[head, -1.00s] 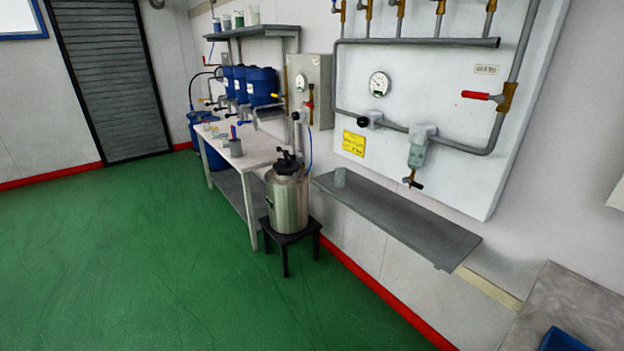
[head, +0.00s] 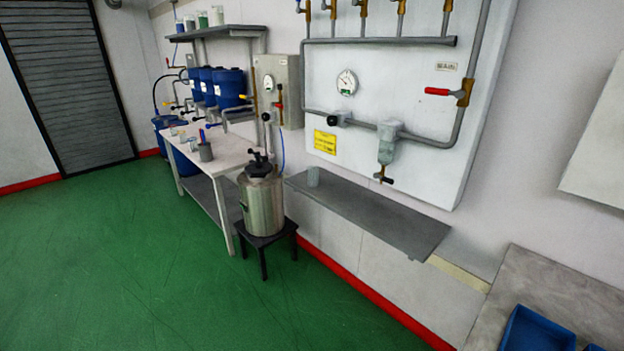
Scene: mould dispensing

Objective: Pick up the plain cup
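Several smaller cups stand farther back on that bench, too small to make out well. I cannot tell for certain which cup is the plain one. Neither of my grippers is in view.
A steel pressure pot (head: 262,205) stands on a black stool (head: 265,240) just left of the shelf. Blue drums (head: 228,88) line the wall behind the bench. A blue tray (head: 538,332) lies on a grey counter (head: 560,285) at lower right. The green floor (head: 130,270) is clear.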

